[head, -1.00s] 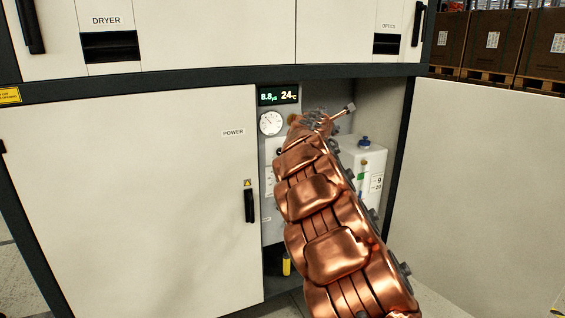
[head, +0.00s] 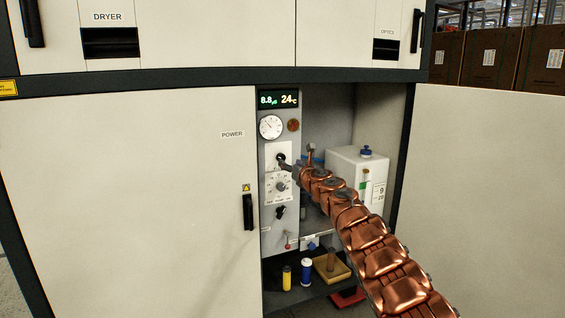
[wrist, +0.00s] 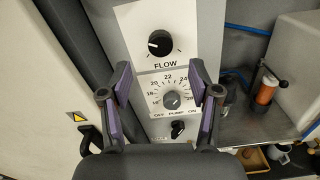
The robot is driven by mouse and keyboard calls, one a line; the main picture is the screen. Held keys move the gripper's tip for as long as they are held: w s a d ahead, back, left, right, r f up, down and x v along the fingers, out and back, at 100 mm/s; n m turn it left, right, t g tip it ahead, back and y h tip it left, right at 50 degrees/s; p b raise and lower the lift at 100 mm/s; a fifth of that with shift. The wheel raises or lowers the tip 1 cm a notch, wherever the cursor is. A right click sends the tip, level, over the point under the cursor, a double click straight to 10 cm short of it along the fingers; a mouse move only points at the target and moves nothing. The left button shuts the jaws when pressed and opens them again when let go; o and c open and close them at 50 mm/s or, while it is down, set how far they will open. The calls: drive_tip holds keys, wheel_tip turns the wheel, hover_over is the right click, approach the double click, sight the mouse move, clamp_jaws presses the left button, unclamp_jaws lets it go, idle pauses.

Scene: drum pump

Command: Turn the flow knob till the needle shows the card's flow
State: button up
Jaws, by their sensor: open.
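The black flow knob (wrist: 160,43) sits on a white plate above the word FLOW in the wrist view. Its white mark points left. My gripper (wrist: 160,72) is open and empty, its purple-padded fingers apart, just below the knob in that view. No contact with the knob shows. In the head view my gripper (head: 285,165) is at the panel and partly covers the flow plate. The round white needle gauge (head: 270,126) is above it, its needle pointing up-left; its scale is too small to read. I cannot identify the flow card.
A grey numbered dial (wrist: 171,100) and a black pump switch (wrist: 178,129) sit below the flow knob. A display (head: 278,98) is above the gauge. A white tank (head: 345,165) stands right. Yellow (head: 286,278) and blue-white (head: 307,272) bottles stand below. The open door (head: 475,190) is at right.

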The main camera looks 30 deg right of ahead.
sight(282, 158)
drive_tip(key=w+p, duration=0.1)
drive_tip(key=w, duration=0.1)
drive_tip(key=shift+w, duration=0.3)
drive_tip(key=shift+w+d+r+p, duration=0.2)
drive_tip(key=shift+w+p, duration=0.1)
drive_tip(key=shift+w, duration=0.3)
drive_tip(key=shift+w+f+p, duration=0.25)
drive_tip(key=shift+w+p, duration=0.05)
drive_tip(key=shift+w, duration=0.35)
drive_tip(key=shift+w+d+r+p, duration=0.1)
drive_tip(key=shift+w+r+p, duration=0.15)
drive_tip(key=shift+w+p, duration=0.3)
drive_tip(key=shift+w+d+f+p, duration=0.15)
drive_tip(key=shift+w+f+p, duration=0.15)
drive_tip(key=shift+w, duration=0.35)
drive_tip(key=c, duration=1.2)
